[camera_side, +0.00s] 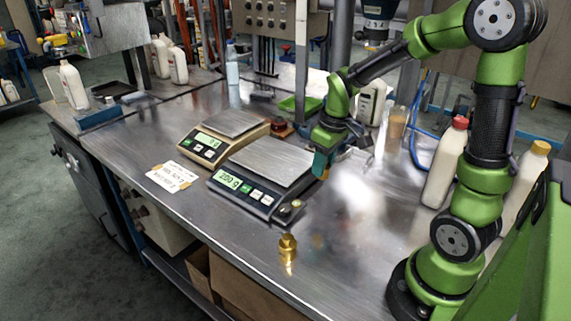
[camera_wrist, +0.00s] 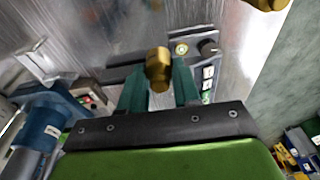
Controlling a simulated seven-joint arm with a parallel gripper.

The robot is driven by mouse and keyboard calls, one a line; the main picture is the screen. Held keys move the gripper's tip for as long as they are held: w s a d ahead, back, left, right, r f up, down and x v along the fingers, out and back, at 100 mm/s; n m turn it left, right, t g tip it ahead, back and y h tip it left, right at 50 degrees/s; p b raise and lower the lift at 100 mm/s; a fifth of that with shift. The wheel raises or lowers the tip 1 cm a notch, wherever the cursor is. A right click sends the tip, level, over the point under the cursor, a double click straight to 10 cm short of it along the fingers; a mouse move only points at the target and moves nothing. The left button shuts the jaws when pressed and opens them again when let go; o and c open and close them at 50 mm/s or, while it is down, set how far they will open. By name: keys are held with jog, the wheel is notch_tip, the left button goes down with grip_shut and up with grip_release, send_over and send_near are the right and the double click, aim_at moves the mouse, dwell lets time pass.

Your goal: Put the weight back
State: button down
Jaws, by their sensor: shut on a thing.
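In the wrist view a small brass weight (camera_wrist: 158,68) sits between the two green fingers of my gripper (camera_wrist: 158,84), which is shut on it. In the side view my gripper (camera_side: 321,167) is at the right edge of the dark scale's (camera_side: 262,189) steel pan, fingers pointing down; the held weight cannot be made out there. A larger brass weight (camera_side: 288,248) stands upright on the bench in front of the dark scale. A brass piece at the top right of the wrist view (camera_wrist: 268,3) looks like that same weight, partly cut off. The dark scale's display is lit.
A tan scale (camera_side: 222,137) stands behind left, with a small red-brown block (camera_side: 281,127) near it. A written card (camera_side: 173,177) lies at left. A green tray (camera_side: 300,105) is behind. White bottles (camera_side: 446,162) stand at right. The bench front is mostly clear.

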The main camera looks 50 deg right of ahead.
jog(key=s+d+f, duration=0.1)
jog(key=f, duration=0.1)
jog(key=d+f, duration=0.1)
jog(key=f, duration=0.1)
jog(key=s+d+f, duration=0.1)
jog(key=f, duration=0.1)
jog(key=shift+s+d+f, duration=0.2)
jog(key=shift+s+f, duration=0.15)
jog(key=shift+f, duration=2.1)
jog(key=shift+f, duration=0.15)
jog(key=c, duration=0.8)
grip_release()
